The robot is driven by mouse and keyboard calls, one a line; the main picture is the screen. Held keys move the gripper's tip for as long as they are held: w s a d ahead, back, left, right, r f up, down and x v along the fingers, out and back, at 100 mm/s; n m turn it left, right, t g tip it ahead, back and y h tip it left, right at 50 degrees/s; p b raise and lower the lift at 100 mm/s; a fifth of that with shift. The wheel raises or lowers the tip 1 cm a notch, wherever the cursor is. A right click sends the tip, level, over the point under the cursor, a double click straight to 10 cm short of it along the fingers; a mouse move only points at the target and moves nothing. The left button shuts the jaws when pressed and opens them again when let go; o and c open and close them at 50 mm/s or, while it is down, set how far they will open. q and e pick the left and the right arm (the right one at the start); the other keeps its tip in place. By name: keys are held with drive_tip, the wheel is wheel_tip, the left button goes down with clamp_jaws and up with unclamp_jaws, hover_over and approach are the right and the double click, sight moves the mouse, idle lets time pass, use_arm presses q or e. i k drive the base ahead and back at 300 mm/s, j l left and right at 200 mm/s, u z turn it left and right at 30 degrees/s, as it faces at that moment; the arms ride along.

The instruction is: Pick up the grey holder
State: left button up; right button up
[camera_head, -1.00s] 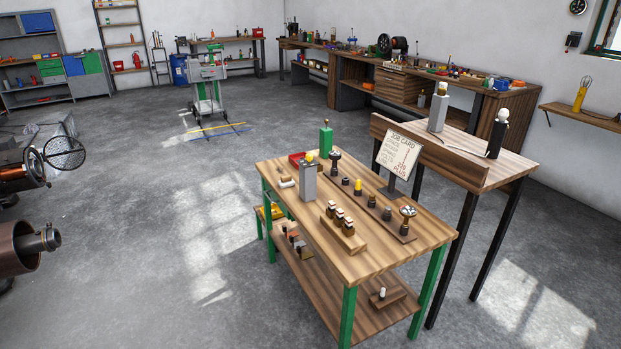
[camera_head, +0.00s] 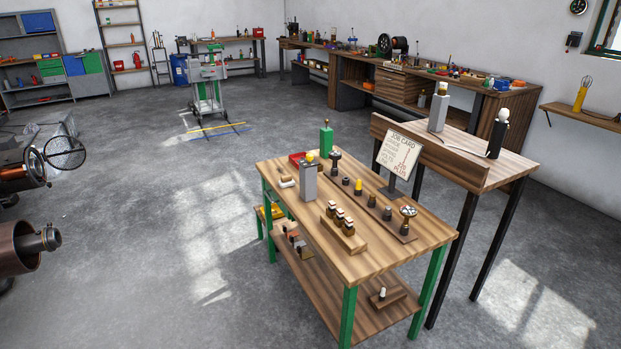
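I cannot tell from the picture alone which one the task names. Neither of my grippers is in view.
A black post (camera_head: 497,138) stands on the higher table. Open floor lies left.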

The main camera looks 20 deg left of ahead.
sight(308, 172)
drive_tip(key=i+j, duration=1.05)
drive_tip(key=i, duration=0.05)
